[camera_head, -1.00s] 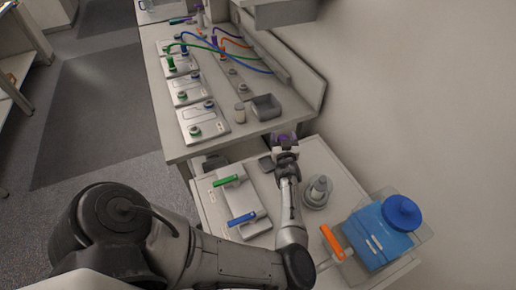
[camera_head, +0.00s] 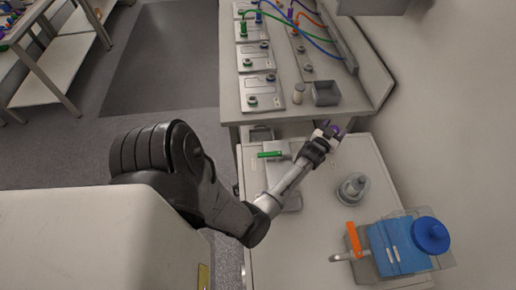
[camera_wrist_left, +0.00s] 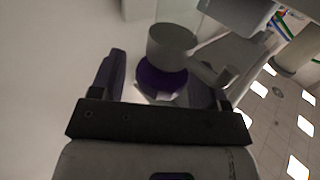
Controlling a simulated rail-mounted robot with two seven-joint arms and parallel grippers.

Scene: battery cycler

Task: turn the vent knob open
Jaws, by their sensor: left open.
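A round purple knob (camera_wrist_left: 162,80) shows between and beyond the fingers of my left gripper (camera_wrist_left: 162,85) in the left wrist view. I take it for the vent knob, but no label is readable. A grey cylinder (camera_wrist_left: 172,43) partly covers it. In the head view my left gripper (camera_head: 328,130) is at the far edge of the near table, with a purple patch (camera_head: 336,129) at its tip. The left gripper is open; whether a finger touches the knob cannot be told. My right gripper is not in view.
A green handle (camera_head: 270,155) lies left of my forearm on a plate. A grey round fitting (camera_head: 352,187), an orange handle (camera_head: 353,240) and a blue container (camera_head: 395,247) stand to the right. The bench (camera_head: 235,105) beyond holds plates, cables and a grey box (camera_head: 326,93).

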